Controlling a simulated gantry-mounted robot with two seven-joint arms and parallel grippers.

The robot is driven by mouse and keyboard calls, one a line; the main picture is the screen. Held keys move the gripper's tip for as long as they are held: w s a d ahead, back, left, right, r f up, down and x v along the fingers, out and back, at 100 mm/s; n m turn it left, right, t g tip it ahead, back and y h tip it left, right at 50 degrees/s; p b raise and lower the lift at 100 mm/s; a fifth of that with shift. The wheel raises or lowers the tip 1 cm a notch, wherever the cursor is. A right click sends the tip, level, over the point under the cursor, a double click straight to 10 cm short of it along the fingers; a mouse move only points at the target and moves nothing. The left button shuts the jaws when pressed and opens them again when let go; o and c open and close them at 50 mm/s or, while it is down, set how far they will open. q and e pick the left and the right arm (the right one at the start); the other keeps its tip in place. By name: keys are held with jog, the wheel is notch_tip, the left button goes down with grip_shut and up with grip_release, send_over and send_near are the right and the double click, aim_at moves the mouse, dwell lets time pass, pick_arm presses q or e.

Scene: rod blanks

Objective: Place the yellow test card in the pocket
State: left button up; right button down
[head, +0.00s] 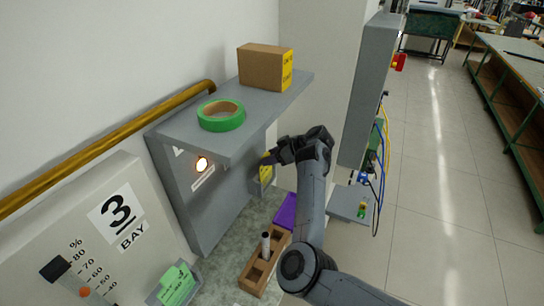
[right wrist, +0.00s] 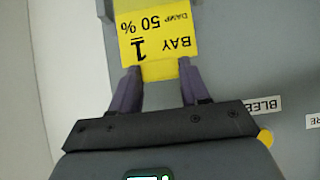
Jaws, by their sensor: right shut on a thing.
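The yellow test card (head: 265,173) is at the grey panel under the shelf, in the head view. In the right wrist view the card (right wrist: 158,35) reads "BAY 1 DAMP 50 %" upside down. My right gripper (right wrist: 160,75) is shut on the card's near edge, one finger on each side. It also shows in the head view (head: 269,159), partly hidden by its own arm. A grey pocket (head: 265,188) is at the card's lower part; its edge also shows at the top of the wrist view (right wrist: 105,10). I cannot tell how far the card is inside. My left gripper is not in view.
A grey shelf (head: 262,115) overhangs the panel, carrying green tape (head: 221,115) and a cardboard box (head: 261,67). A lit lamp (head: 202,164) is on the panel. Below are a wooden block (head: 254,277) with a marker (head: 266,246), a purple object (head: 286,212) and a green card (head: 177,286).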

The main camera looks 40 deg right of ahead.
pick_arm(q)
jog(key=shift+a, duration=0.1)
pick_arm(e)
jog(key=shift+c, duration=2.4)
grip_release()
